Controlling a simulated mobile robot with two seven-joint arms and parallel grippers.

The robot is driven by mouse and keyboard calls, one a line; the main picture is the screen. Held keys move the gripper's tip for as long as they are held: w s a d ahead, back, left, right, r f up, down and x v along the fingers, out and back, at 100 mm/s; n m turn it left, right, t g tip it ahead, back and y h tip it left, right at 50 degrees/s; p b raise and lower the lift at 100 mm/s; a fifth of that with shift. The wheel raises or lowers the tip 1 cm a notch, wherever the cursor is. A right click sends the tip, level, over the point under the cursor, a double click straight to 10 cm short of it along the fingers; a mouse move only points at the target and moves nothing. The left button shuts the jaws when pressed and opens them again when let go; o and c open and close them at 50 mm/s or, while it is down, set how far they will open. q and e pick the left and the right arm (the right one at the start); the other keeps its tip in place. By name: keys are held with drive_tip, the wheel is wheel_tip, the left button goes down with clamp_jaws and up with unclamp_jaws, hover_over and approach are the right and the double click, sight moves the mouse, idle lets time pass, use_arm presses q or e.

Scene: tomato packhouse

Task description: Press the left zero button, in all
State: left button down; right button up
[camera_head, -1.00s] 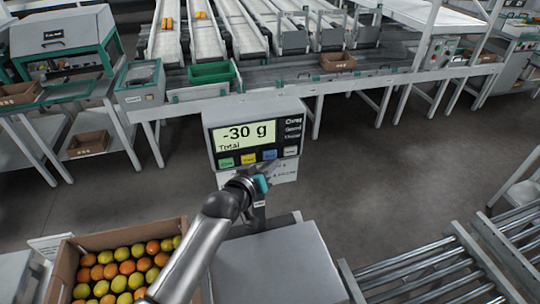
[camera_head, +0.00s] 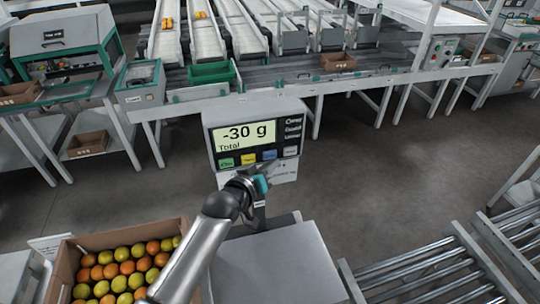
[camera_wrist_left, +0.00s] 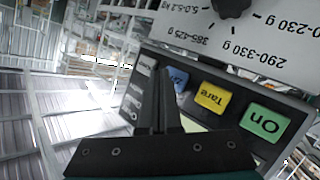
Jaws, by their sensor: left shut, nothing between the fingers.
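The scale's display head (camera_head: 255,137) stands in the middle of the head view and reads -30 g, Total. Along its lower edge are a green On button (camera_head: 227,162), a yellow button (camera_head: 248,159), a blue button (camera_head: 270,155) and a pale button (camera_head: 290,151). In the left wrist view the panel is upside down, with the blue button (camera_wrist_left: 181,80) beside the yellow Tare button (camera_wrist_left: 213,97). My left gripper (camera_head: 272,168) is shut and empty just below the blue button. Its fingers (camera_wrist_left: 165,80) partly cover that button; I cannot tell whether they touch it. My right gripper is not in view.
A cardboard box (camera_head: 62,262) of orange and yellow-green tomatoes stands at the lower left. The scale's flat platform (camera_head: 275,265) is bare. A roller conveyor (camera_head: 430,275) lies at the lower right. The floor behind it is clear.

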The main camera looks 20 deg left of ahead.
use_arm(q)
drive_tip(key=shift+w+a, duration=0.1)
drive_tip(key=shift+w+a, duration=0.15)
drive_tip(key=shift+w, duration=0.1)
idle(0.3)
drive_tip(key=shift+w+a, duration=0.25)
drive_tip(key=shift+w, duration=0.1)
idle(0.8)
drive_tip(key=shift+s, duration=0.1)
drive_tip(key=shift+s+d+p, duration=0.45)
drive_tip(key=shift+s+p, duration=0.15)
drive_tip(key=shift+p, duration=0.05)
drive_tip(key=s+d+p, duration=0.2)
drive_tip(key=s+p, duration=0.1)
drive_tip(key=s, duration=0.1)
drive_tip(key=shift+s+d, duration=0.1)
drive_tip(key=shift+d, duration=0.3)
